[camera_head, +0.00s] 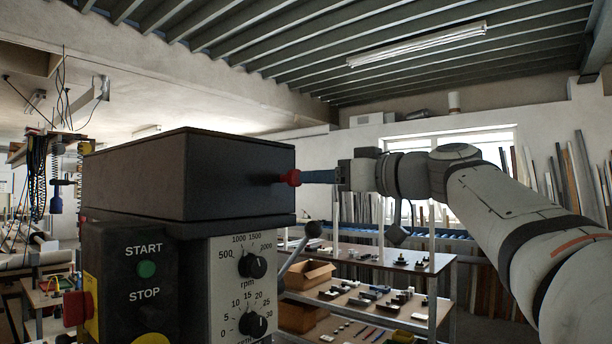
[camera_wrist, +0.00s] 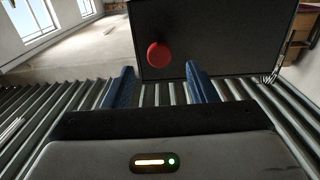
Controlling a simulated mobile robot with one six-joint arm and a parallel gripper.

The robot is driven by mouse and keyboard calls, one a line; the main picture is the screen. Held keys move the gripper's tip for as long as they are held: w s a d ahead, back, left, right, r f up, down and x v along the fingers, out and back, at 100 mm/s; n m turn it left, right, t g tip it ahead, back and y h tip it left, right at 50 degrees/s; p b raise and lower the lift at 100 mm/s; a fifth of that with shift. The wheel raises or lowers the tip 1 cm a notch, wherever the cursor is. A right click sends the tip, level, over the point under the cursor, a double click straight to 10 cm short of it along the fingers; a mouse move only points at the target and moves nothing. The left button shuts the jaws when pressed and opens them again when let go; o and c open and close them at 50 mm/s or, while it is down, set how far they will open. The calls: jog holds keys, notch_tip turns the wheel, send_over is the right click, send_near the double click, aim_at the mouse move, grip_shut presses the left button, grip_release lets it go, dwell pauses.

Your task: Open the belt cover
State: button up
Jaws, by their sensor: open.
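The belt cover (camera_head: 235,172) is a dark box-shaped lid on top of the machine head, and it looks closed. Its red knob (camera_head: 291,178) sticks out from the right side. In the wrist view the cover (camera_wrist: 215,40) fills the upper middle, with the round red knob (camera_wrist: 159,55) on it. My gripper (camera_head: 308,177) is at the knob's right, its blue fingers pointing at it. In the wrist view my gripper (camera_wrist: 159,69) is open, with the knob showing between and just beyond the fingertips. I cannot tell whether the fingers touch it.
Below the cover is the control panel with a green start button (camera_head: 147,269), a red button (camera_head: 76,308) and two dials (camera_head: 252,265). A lever (camera_head: 298,248) rises at the right of the panel. Shelves (camera_head: 370,315) with boxes and small parts stand behind.

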aim_at(298, 179)
jog(key=p+x, duration=0.1)
jog(key=x, duration=0.3)
jog(key=shift+w+a, duration=0.3)
jog(key=shift+c, duration=0.2)
grip_shut()
